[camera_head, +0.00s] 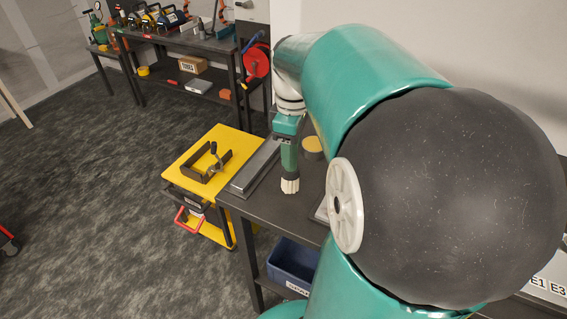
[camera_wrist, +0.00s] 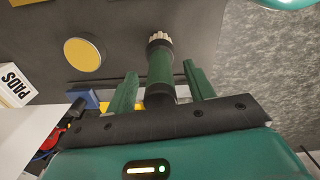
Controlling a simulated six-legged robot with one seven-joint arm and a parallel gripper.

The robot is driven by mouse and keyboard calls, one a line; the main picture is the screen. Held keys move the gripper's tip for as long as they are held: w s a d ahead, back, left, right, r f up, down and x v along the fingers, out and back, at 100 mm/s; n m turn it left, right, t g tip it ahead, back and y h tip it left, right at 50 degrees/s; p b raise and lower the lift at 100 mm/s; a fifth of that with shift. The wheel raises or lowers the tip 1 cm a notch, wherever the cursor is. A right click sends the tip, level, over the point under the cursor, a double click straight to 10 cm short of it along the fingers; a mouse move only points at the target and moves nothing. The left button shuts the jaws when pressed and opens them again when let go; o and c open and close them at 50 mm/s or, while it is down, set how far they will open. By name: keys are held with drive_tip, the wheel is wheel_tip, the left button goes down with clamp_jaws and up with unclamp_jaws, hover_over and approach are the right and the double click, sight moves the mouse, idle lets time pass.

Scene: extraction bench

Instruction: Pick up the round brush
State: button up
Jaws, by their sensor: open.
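The round brush (camera_wrist: 160,66) has a green body, a dark band near my palm and pale bristles at its far end. In the head view its pale bristles (camera_head: 290,185) point down at the dark bench top, and it looks upright. My gripper (camera_wrist: 160,72) is open, with one green finger on each side of the brush body. Gaps show between the brush and both fingers. In the head view my gripper (camera_head: 289,150) hangs over the bench, pointing down, and hides most of the brush body.
A round yellow-topped thing (camera_head: 313,146) sits on the bench beside the brush, also in the wrist view (camera_wrist: 82,55). A grey metal block (camera_head: 257,165) lies to the left. A yellow cart (camera_head: 190,152) adjoins the bench. A blue bin (camera_head: 291,264) is below. Open floor (camera_head: 90,200) lies left.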

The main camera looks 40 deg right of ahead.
drive_tip(key=c, duration=1)
drive_tip(key=shift+c, duration=0.2)
drive_tip(key=shift+r, duration=0.15)
